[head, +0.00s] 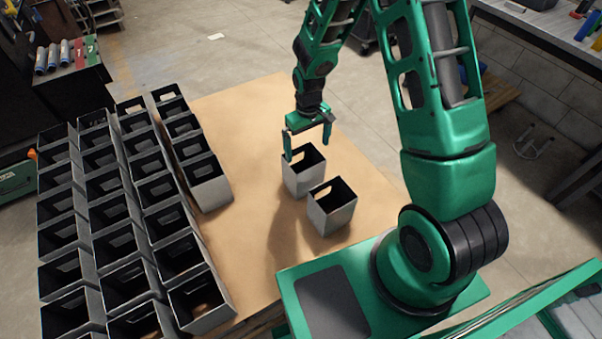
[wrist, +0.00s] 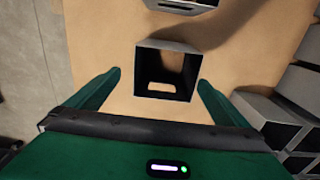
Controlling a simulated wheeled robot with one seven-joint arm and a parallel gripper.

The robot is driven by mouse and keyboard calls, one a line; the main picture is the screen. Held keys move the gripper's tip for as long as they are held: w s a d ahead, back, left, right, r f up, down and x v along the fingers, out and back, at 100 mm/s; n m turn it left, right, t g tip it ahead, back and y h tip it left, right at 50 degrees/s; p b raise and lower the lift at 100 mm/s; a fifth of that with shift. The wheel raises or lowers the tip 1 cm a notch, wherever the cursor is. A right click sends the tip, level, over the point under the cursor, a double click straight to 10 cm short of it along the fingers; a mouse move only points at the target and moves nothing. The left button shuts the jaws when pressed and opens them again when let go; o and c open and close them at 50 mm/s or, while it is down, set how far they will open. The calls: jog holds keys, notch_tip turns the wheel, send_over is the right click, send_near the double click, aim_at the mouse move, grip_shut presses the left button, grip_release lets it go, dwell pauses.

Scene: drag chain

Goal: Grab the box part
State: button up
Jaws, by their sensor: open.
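Two open-topped grey metal box parts stand upright and apart on the brown tabletop. The farther box (head: 303,180) is below my gripper (head: 307,151). In the wrist view this box (wrist: 168,50) shows its dark inside and a cut-out slot, and it lies ahead of my gripper (wrist: 159,77), between the lines of the two fingers. The fingers are open with nothing held, and a gap shows on each side of the box. How far the tips are above its rim is hard to tell. The nearer box (head: 333,212) also shows at the top of the wrist view (wrist: 188,5).
Rows of similar boxes (head: 183,255) stand close together on the left side of the table (head: 245,120). They also show at the right of the wrist view (wrist: 300,90). The table between the rows and the two separate boxes is clear. A dark tool cabinet (head: 70,80) is back left.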

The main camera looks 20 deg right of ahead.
jog(key=shift+w+a+f, duration=0.1)
jog(key=shift+a+f, duration=0.1)
jog(key=shift+f, duration=1.8)
jog(key=shift+s+a+f, duration=0.1)
jog(key=shift+a+f, duration=0.05)
jog(key=shift+f, duration=1.9)
jog(key=shift+w+a+f, duration=0.1)
jog(key=shift+a+f, duration=0.1)
jog(key=shift+f, duration=1.8)
jog(key=c, duration=1.2)
jog(key=shift+r, duration=0.1)
